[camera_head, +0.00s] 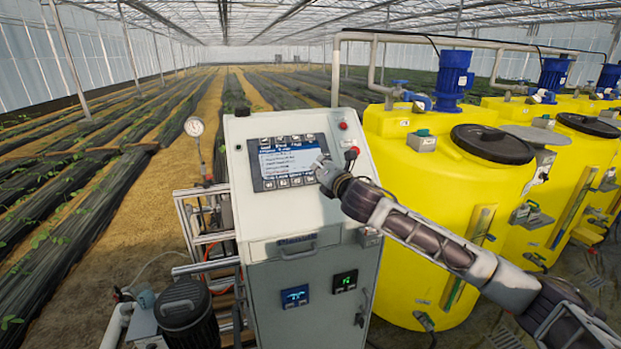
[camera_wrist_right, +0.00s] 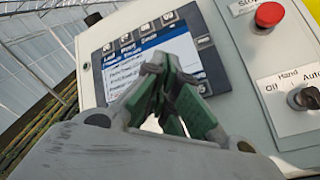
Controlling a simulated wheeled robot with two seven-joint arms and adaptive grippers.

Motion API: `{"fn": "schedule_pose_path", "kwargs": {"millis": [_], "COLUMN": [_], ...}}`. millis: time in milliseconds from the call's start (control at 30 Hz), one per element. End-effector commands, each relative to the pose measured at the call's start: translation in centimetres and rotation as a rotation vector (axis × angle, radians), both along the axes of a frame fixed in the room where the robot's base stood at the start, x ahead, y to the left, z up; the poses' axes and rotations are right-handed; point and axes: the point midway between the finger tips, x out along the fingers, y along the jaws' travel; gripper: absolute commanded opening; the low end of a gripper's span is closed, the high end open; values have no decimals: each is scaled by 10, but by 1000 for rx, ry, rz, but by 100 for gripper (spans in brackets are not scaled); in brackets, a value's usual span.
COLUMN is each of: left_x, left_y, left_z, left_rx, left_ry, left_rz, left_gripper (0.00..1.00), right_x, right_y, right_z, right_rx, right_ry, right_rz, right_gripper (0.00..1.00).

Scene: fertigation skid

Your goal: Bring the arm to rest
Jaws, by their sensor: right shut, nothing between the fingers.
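My right arm comes in from the right in the head view, with its gripper (camera_head: 325,167) in front of the lower right part of the control cabinet's screen (camera_head: 285,160). In the right wrist view the shut, empty fingers (camera_wrist_right: 158,75) overlap the lower part of the screen (camera_wrist_right: 122,66). Whether the fingertips touch the screen I cannot tell. The screen shows lines of text, with rows of keys around it. My left gripper is not in view.
The grey cabinet (camera_head: 262,228) has a red button (camera_head: 343,126) and a Hand/Auto switch (camera_wrist_right: 305,96) right of the screen. Yellow tanks (camera_head: 400,200) with blue motors (camera_head: 453,80) stand at right. A gauge (camera_head: 194,126) stands at left. Crop rows lie behind.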

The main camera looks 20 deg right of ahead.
Motion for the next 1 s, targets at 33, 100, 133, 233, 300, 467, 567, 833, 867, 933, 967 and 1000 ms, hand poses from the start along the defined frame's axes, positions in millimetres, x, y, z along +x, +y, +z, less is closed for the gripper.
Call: {"fn": "schedule_pose_path", "kwargs": {"millis": [33, 100, 133, 233, 300, 467, 567, 833, 867, 933, 967, 1000], "left_x": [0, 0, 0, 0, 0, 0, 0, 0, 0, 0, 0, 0], "left_y": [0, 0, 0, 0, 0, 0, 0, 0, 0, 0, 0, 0], "left_z": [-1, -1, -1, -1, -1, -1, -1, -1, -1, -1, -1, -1], "left_rx": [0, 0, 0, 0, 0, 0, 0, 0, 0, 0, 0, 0], "left_ry": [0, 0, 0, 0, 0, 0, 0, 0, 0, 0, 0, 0], "left_rz": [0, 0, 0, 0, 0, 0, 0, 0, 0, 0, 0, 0], "left_gripper": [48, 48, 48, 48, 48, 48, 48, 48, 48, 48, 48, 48], "right_x": [0, 0, 0, 0, 0, 0, -2, -17, -20, -26, -29, -33], "right_y": [0, 0, 0, 0, 0, 1, 3, 21, 24, 29, 31, 34], "right_z": [-1, -1, -1, -1, -1, -2, -8, -45, -51, -64, -70, -78], "right_rx": [0, 0, 0, 0, 0, 5, 23, 169, 194, 252, 278, 310], "right_ry": [0, 0, 0, 0, 0, 3, 13, 96, 111, 142, 156, 176], "right_rz": [0, 0, 0, 0, 0, 0, 0, -8, -10, -19, -23, -29], "right_gripper": [0, 0, 0, 0, 0, 0, 0, 0, 0, 0, 0, 0]}}
